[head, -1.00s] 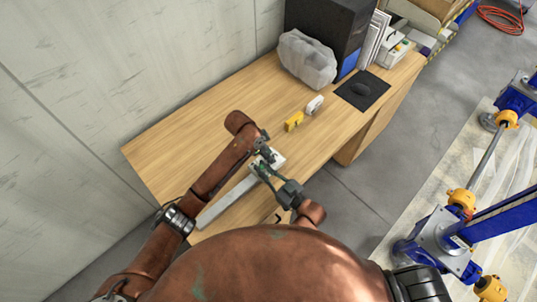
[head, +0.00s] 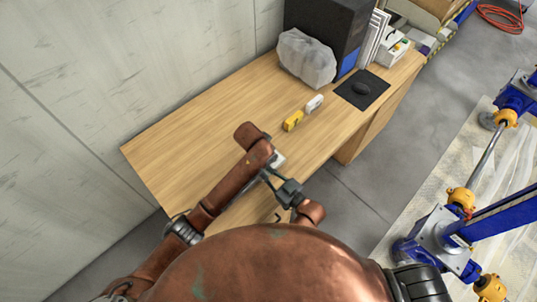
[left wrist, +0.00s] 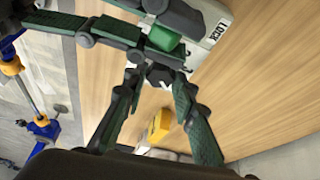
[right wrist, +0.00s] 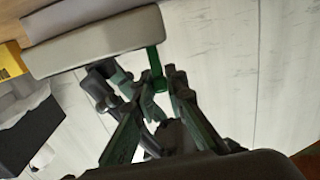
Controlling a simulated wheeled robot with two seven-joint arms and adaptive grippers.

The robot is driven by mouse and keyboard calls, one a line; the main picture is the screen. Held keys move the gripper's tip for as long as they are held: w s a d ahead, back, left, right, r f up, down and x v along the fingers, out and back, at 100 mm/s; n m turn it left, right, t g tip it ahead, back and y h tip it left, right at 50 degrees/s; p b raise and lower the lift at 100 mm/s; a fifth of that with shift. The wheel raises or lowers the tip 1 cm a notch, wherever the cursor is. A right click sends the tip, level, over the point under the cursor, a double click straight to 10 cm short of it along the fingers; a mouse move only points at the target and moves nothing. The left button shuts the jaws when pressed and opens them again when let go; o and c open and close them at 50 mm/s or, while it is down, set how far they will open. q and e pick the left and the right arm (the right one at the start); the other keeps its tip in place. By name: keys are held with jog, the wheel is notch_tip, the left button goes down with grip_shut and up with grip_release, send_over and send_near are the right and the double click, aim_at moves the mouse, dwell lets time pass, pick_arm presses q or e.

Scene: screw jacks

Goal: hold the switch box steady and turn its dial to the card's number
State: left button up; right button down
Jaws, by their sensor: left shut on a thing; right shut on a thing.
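The pale grey switch box (head: 279,160) is at the desk's front edge in the head view, mostly covered by my left arm. Its side with a "LOCK" label (left wrist: 212,30) shows in the left wrist view, and its edge fills the top of the right wrist view (right wrist: 95,42). My right gripper (right wrist: 155,80) is shut on the box's edge, a green pad touching it. My left gripper (left wrist: 158,80) is shut at the box, apparently on the dial, which is mostly hidden by the fingers. I cannot make out the card's number or the dial's setting.
A yellow block (head: 292,121) and a white block (head: 314,104) lie just beyond the box. A wrapped grey bundle (head: 306,58), a black cabinet (head: 330,25) and a dark mat (head: 362,90) are farther back. The desk's left part (head: 180,140) is clear.

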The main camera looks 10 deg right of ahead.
pick_arm(q)
jog(key=shift+s+d, duration=0.1)
jog(key=shift+d, duration=0.05)
pick_arm(e)
jog(key=shift+d+f, duration=0.1)
jog(key=shift+d, duration=0.05)
pick_arm(q)
jog(key=o, duration=0.9)
jog(key=v, duration=1.2)
pick_arm(e)
jog(key=c, duration=1.9)
grip_release()
jog(key=shift+s, duration=0.1)
